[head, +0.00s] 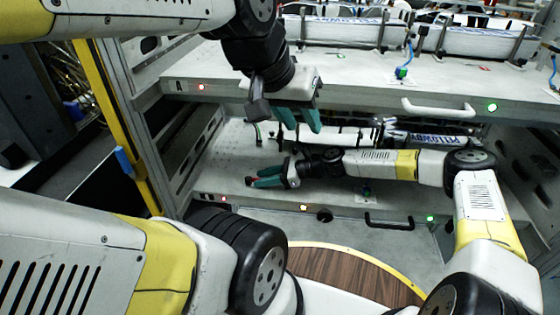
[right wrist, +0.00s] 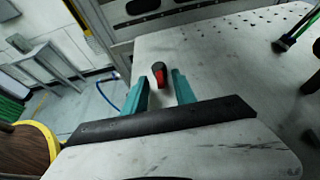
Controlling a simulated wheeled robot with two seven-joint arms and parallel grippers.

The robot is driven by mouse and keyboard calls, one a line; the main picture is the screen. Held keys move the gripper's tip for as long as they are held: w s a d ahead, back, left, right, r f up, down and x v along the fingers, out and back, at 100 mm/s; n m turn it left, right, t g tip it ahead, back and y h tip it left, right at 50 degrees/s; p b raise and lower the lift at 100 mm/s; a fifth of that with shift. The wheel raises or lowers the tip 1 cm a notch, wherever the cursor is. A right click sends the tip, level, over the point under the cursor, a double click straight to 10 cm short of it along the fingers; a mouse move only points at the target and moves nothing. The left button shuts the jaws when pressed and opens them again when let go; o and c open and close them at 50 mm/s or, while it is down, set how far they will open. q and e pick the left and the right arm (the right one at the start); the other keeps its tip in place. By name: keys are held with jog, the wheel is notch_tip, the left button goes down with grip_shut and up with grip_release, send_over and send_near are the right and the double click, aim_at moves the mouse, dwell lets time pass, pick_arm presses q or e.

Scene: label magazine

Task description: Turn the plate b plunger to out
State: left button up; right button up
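The plunger knob (right wrist: 159,74), red with a black top, stands on the lower plate (right wrist: 225,58) in the right wrist view. In the head view it is a small dark red spot (head: 249,181) near the left end of the lower plate (head: 232,160). My right gripper (head: 254,177) is open at the knob, with its teal fingers pointing left. In the right wrist view the knob shows between the two fingertips (right wrist: 160,80), with gaps on both sides. Contact is not visible. My left gripper (head: 303,128) hangs in front of the upper plate's edge, open and empty.
The upper plate (head: 350,75), marked A, lies over the lower one and carries a handle (head: 438,108). The lower plate has a black handle (head: 388,221) at its front. Rollers and a printed label strip (head: 440,139) lie behind my right arm. A yellow post (head: 118,120) stands left.

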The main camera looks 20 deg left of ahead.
grip_shut()
jog(key=shift+w, duration=0.1)
jog(key=shift+w+a+n+g+h, duration=0.2)
jog(key=shift+w+n+g+h, duration=0.15)
jog(key=shift+n+g, duration=0.45)
jog(key=shift+w+a+n+g+h, duration=0.15)
jog(key=shift+w+n+g+h, duration=0.15)
jog(key=shift+n+g, duration=0.45)
jog(key=shift+w+a+r+n+g+h, duration=0.1)
jog(key=shift+w+a+n+g+h, duration=0.15)
jog(key=shift+n+g+h, duration=0.4)
jog(key=shift+w+a+n+g+h, duration=0.1)
jog(key=shift+w+n+g+h, duration=0.2)
jog(key=shift+n+g, duration=0.55)
grip_release()
